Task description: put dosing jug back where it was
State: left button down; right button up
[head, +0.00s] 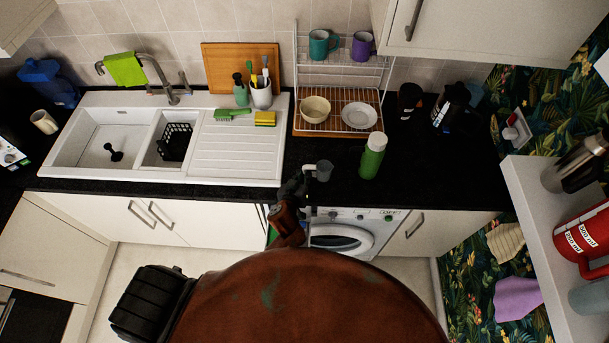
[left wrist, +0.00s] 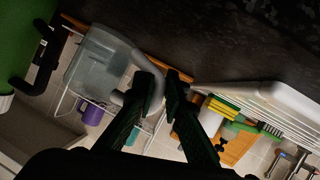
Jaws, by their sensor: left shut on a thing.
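The dosing jug (head: 324,170) is small, grey and translucent. In the head view it is at the front of the black worktop, above the washing machine; whether it touches the worktop is unclear. My left gripper (head: 304,174) is at the jug's left side. In the left wrist view the jug (left wrist: 98,68) appears large, and the left gripper (left wrist: 163,88) is shut on its handle. The fingers hide part of the handle. My right gripper is in neither view.
A green bottle (head: 372,157) stands just right of the jug. Behind is a dish rack (head: 338,77) with mugs, a bowl and a plate. The white sink (head: 205,174) lies left. The right shelf (head: 532,190) holds a red jug (head: 583,238). Worktop right of the bottle is clear.

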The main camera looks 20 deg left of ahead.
pick_arm(q)
jog(key=shift+f, duration=1.05)
jog(key=shift+f, duration=0.15)
jog(key=c, duration=2)
grip_release()
jog(key=shift+s, duration=0.1)
jog(key=shift+r, duration=0.2)
jog(key=v, duration=1.2)
